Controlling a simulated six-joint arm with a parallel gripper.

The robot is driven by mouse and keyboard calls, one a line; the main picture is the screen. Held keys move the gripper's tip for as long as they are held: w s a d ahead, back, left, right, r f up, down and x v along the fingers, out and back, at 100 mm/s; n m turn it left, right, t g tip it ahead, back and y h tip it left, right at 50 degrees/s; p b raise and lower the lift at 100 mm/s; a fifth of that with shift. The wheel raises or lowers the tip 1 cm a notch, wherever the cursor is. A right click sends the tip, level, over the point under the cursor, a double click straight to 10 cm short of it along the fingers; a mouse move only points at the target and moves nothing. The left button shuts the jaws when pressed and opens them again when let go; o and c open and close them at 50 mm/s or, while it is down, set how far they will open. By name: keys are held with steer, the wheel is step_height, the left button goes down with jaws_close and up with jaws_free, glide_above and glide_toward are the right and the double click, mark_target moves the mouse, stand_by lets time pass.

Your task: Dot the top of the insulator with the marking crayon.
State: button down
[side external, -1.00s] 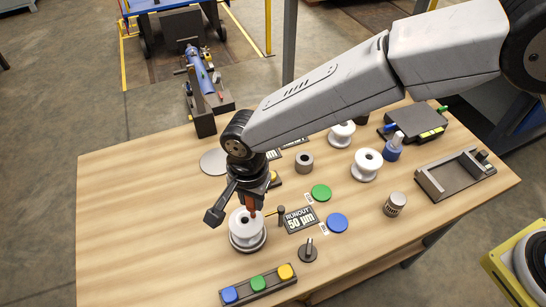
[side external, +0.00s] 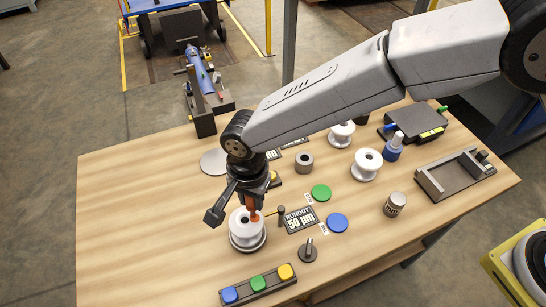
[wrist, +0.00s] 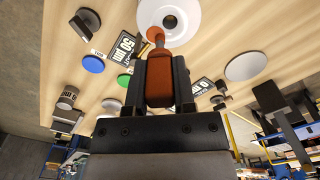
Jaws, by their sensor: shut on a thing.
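The white insulator (side external: 241,228) stands upright on a round base near the front left of the table. It also shows in the wrist view (wrist: 183,20), with a dark hole in its middle. My gripper (side external: 252,205) is above it, shut on the orange-red marking crayon (wrist: 159,80). The crayon points down, and its lower end (side external: 255,216) is at the right side of the insulator's top. In the wrist view its tip overlaps the rim of the top. I cannot tell whether it touches, and I see no clear mark.
A "RUNOUT 50 µm" plate (side external: 300,219), a green disc (side external: 321,192) and a blue disc (side external: 337,223) lie to the right. A button strip (side external: 258,284) is in front. Two other white insulators (side external: 367,165) (side external: 342,134) stand farther back. The table's left part is clear.

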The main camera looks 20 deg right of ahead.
steer(key=shift+r, duration=3.45)
